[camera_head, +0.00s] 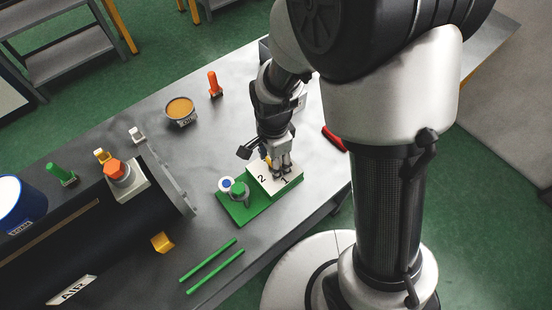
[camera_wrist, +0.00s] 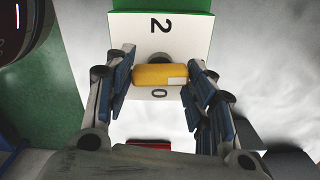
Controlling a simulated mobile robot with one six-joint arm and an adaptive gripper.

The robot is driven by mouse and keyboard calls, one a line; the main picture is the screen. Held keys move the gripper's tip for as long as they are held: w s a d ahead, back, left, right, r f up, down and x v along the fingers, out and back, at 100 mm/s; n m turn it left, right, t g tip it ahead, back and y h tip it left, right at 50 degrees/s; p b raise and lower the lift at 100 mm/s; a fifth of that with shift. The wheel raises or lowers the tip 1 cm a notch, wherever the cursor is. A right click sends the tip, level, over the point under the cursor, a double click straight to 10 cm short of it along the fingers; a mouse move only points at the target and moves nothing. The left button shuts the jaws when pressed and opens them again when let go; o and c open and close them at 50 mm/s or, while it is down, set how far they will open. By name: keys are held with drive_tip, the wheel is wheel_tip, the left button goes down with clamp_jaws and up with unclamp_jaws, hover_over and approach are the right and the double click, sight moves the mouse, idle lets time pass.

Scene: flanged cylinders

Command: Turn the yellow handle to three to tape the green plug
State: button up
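The yellow handle (camera_wrist: 158,75) sits on a white dial face (camera_wrist: 180,45), lying crosswise between my fingertips. A "2" shows above it and a "0" below it. My gripper (camera_wrist: 160,78) is open, with one blue-padded finger near each end of the handle; whether either finger touches it is unclear. In the head view my gripper (camera_head: 280,166) points down over the white dial block (camera_head: 261,181), marked "2" and "1", and mostly hides the handle. A green round plug-like piece (camera_head: 239,190) stands on the green base (camera_head: 223,207), beside a small blue-and-white round piece (camera_head: 226,183).
A large black cylinder marked AIR (camera_head: 75,248) lies at left, with an orange-topped fitting (camera_head: 116,170). A green peg (camera_head: 62,173), an orange peg (camera_head: 214,84) and a round tin (camera_head: 180,109) stand behind. Two green rods (camera_head: 212,265) lie in front. A red object (camera_head: 333,138) lies right.

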drive_tip(key=o, duration=0.3)
drive_tip(key=shift+r+p, duration=2.4)
drive_tip(key=shift+r, duration=0.6)
drive_tip(key=shift+r, duration=0.2)
drive_tip(key=s+d+r+n+t, duration=0.1)
drive_tip(key=s+d+r+n, duration=0.2)
drive_tip(key=r, duration=0.3)
drive_tip(key=s+d+r+n+t+b, duration=0.1)
drive_tip(key=s+d+r+n+t, duration=0.1)
drive_tip(key=s+d+r+n, duration=0.2)
drive_tip(key=s+d+r+n+t+b, duration=0.1)
drive_tip(key=s+d+r+n, duration=0.3)
drive_tip(key=r, duration=0.6)
drive_tip(key=shift+s+n+t, duration=0.3)
drive_tip(key=shift+s+n, duration=0.95)
drive_tip(key=shift+n, duration=0.05)
